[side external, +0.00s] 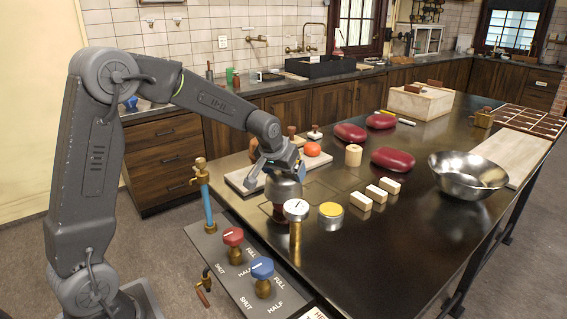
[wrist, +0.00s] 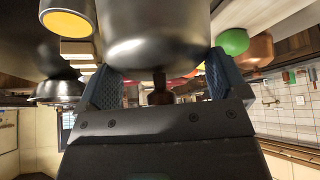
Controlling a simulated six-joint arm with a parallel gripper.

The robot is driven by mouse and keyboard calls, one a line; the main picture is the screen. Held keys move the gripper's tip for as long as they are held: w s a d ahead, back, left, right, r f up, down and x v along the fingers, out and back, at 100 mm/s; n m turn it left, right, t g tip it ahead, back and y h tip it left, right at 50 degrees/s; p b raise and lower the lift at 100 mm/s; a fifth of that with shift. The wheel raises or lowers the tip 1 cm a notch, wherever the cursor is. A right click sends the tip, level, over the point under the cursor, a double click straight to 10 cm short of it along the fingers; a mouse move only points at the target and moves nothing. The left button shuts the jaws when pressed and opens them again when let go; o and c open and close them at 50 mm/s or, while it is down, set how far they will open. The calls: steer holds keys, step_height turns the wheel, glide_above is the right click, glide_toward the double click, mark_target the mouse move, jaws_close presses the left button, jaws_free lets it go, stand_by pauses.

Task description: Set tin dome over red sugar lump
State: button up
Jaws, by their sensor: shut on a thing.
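The tin dome (side external: 284,190), a grey metal cover, is at the near left of the dark table, under my gripper (side external: 283,166). In the wrist view the dome (wrist: 155,35) fills the top middle, with a brown knob (wrist: 158,88) pointing back between the two blue fingers of my gripper (wrist: 164,86). My gripper is shut on the dome. A dark reddish patch shows just below the dome in the side view; I cannot tell whether it is the sugar lump or a reflection. The red sugar lump is not clearly seen in either view.
A gauge on a brass post (side external: 296,212) and a yellow-topped tin (side external: 331,212) stand close right of the dome. Pale blocks (side external: 376,193), red cushions (side external: 393,160) and a steel bowl (side external: 467,172) lie farther right. A board with a red-orange ball (side external: 312,149) is behind.

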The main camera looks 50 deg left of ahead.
steer(key=shift+f, duration=2.45)
steer(key=o, duration=0.6)
steer(key=shift+o, duration=0.2)
